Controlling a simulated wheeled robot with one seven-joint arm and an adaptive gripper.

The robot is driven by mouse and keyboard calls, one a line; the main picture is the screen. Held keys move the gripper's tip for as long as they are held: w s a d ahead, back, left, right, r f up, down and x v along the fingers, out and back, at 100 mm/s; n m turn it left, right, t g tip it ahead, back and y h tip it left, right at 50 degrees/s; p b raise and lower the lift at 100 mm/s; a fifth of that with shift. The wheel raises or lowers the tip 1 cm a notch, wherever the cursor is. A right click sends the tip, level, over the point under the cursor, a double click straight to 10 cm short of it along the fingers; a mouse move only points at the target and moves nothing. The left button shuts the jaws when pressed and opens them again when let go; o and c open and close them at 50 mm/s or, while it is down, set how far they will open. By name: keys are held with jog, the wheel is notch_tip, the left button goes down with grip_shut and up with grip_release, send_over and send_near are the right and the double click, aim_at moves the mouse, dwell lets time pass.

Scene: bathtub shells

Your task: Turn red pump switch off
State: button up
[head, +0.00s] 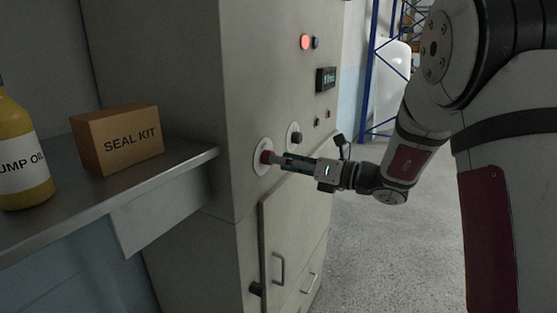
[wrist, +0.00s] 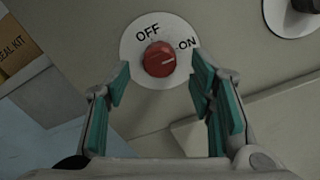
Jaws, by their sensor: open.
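The red pump switch (wrist: 159,60) is a round red knob on a white dial plate marked OFF and ON, fixed to the beige cabinet. In the wrist view its pale pointer mark faces right, toward the ON label. The knob also shows in the head view (head: 266,157), partly hidden by my gripper. My gripper (wrist: 160,78) is open, with its teal-padded fingers on either side of the knob's lower part. Gaps show between the fingertips and the knob in the wrist view. In the head view my gripper (head: 278,159) points at the dial from the right.
A dark knob (head: 295,137) on a second white plate sits just right of the switch. Above are a red lamp (head: 305,42) and a small display (head: 326,79). A metal shelf (head: 190,158) at left bears a SEAL KIT box (head: 118,138) and a yellow bottle (head: 22,150).

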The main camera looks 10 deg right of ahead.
jog(key=shift+x, duration=1.1)
jog(key=c, duration=1.2)
jog(key=shift+o, duration=0.2)
jog(key=shift+n+b, duration=0.3)
jog(key=shift+n, duration=0.1)
jog(key=n+b, duration=1.7)
jog(key=b, duration=0.3)
